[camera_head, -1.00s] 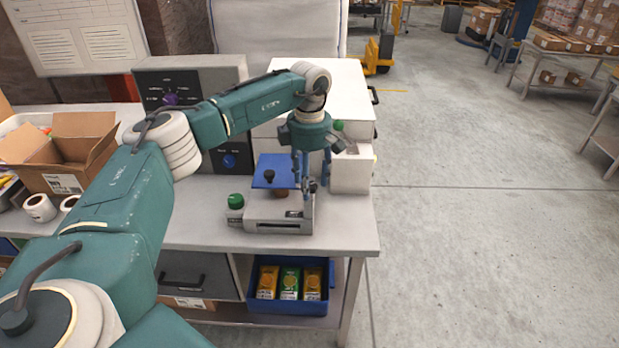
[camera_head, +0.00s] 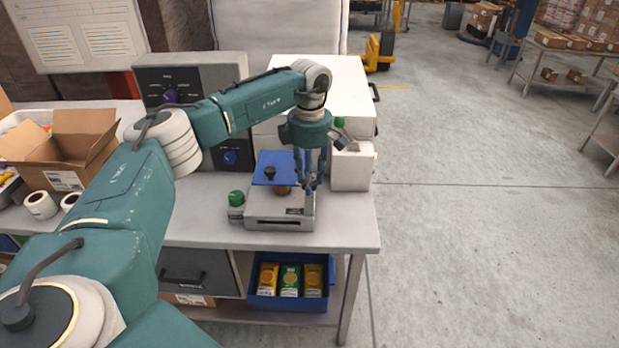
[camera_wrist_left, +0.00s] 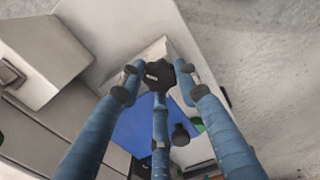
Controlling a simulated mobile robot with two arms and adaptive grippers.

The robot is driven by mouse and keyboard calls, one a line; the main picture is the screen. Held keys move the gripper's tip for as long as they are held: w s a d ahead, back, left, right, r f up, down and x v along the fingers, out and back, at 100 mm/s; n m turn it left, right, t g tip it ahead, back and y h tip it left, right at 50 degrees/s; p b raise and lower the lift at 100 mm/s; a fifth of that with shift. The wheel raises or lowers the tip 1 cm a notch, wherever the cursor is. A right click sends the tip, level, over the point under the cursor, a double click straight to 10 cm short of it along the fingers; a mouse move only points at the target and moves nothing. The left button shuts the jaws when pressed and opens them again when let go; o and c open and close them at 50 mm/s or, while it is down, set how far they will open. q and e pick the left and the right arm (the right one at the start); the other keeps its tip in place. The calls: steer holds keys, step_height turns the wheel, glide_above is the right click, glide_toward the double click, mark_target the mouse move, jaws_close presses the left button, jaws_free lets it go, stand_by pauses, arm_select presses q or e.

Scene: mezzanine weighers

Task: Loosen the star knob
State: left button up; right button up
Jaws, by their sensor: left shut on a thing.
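The star knob (camera_wrist_left: 160,74) is dark and lobed, and shows between my fingertips in the left wrist view. My left gripper (camera_wrist_left: 158,82) has its three blue fingers closed around it. In the head view my left gripper (camera_head: 309,184) points down at the right rear of a grey bench device (camera_head: 279,222); the fingers largely hide the star knob there. A blue plate (camera_head: 270,160) with a separate small black knob (camera_head: 270,173) is on this device, left of the fingers. My right gripper is not in view.
A white box (camera_head: 350,170) stands just right of my fingers. An open carton (camera_head: 75,150) is at the left. The bench front (camera_head: 340,232) is clear right of the device.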

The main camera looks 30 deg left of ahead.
arm_select(q)
steer(key=n, duration=1)
steer(key=shift+w+r+n, duration=0.1)
steer(key=shift+n, duration=0.2)
steer(key=n, duration=0.5)
steer(key=shift+n, duration=0.3)
steer(key=n, duration=0.5)
steer(key=shift+r+p, duration=0.1)
steer(key=shift+p, duration=0.3)
steer(key=shift+w+a, duration=0.1)
steer(key=o, duration=1.1)
steer(key=shift+o, duration=0.2)
